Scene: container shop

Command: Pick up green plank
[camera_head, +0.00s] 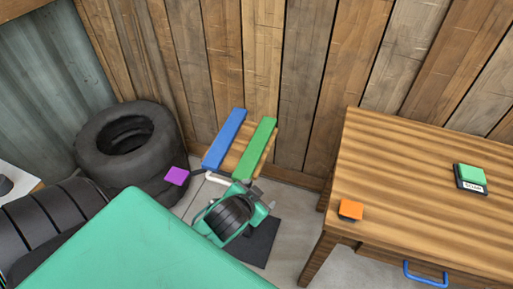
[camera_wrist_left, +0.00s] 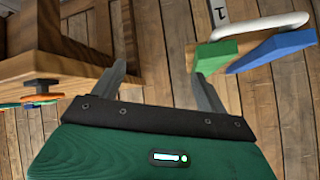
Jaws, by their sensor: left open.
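The green plank (camera_head: 256,147) lies at the back by the wooden wall, just right of and parallel to a blue plank (camera_head: 225,138). In the left wrist view the near end of the green plank (camera_wrist_left: 213,54) shows upper right, with the blue plank (camera_wrist_left: 275,51) beside it. My left gripper (camera_wrist_left: 158,70) is open, with nothing between its fingers. Its right finger in that view overlaps the green plank's near end; I cannot tell whether they touch. I cannot make out its fingers in the head view. My right gripper is not in view.
A wooden table (camera_head: 400,175) stands right, bearing an orange block (camera_head: 350,210) and a green-topped box (camera_head: 471,177). A tyre (camera_head: 130,160) and a purple block (camera_head: 176,176) are left of the planks.

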